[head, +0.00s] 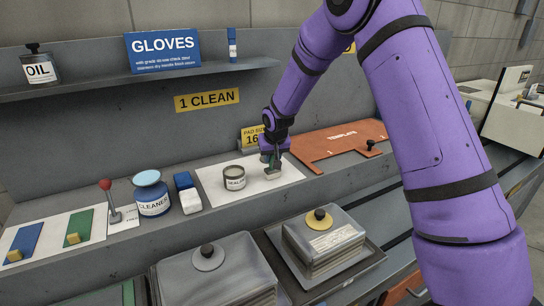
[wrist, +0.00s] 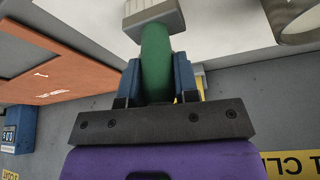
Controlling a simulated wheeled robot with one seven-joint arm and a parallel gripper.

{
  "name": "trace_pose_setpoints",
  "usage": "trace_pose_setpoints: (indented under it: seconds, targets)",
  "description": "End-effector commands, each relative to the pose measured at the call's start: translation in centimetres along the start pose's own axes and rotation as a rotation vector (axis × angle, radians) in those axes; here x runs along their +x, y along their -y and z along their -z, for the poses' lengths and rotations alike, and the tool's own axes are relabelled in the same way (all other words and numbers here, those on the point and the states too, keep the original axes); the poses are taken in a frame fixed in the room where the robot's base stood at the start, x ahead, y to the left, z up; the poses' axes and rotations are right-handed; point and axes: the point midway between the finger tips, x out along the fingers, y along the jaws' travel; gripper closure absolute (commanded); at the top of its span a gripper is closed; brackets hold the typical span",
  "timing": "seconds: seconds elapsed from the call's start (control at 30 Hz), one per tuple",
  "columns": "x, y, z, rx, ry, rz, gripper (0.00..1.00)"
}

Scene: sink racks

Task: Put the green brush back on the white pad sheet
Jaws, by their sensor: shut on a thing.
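My gripper (head: 270,156) is shut on the green brush (head: 272,171), with its blue fingers on both sides of the handle. In the wrist view the green handle (wrist: 155,60) sits between the fingers, and the pale bristle head (wrist: 153,18) points away from the gripper. The white pad sheet (head: 212,181) lies on the bench ledge, and the brush is over its right part. I cannot tell whether the bristles touch the sheet. The sheet also shows in the wrist view (wrist: 225,30).
An orange template board (head: 325,148) lies to the right. A yellow pad-size sign (head: 250,136) is behind. A blue cleaner jar (head: 151,196) and a blue-and-white block (head: 187,193) stand left. Lidded metal boxes (head: 215,268) are in front.

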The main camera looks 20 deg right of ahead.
Motion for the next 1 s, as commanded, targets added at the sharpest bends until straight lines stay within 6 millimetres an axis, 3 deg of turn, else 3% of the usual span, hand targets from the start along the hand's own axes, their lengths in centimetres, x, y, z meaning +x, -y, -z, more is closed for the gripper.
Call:
trace_pose_setpoints:
  seconds: [0.13, 0.17, 0.27, 0.67, 1.0]
  targets:
    - [0.3, 0.0, -0.1, 0.0, 0.001, 0.0, 0.99]
    - [0.3, 0.0, -0.1, 0.0, 0.001, 0.0, 0.69]
    - [0.2, 0.0, -0.1, 0.0, 0.0, 0.0, 0.46]
    - [-0.5, 0.0, 0.1, 0.0, -0.001, 0.0, 0.46]
    - [-6.7, 0.0, 0.1, 0.001, -0.003, 0.001, 0.46]
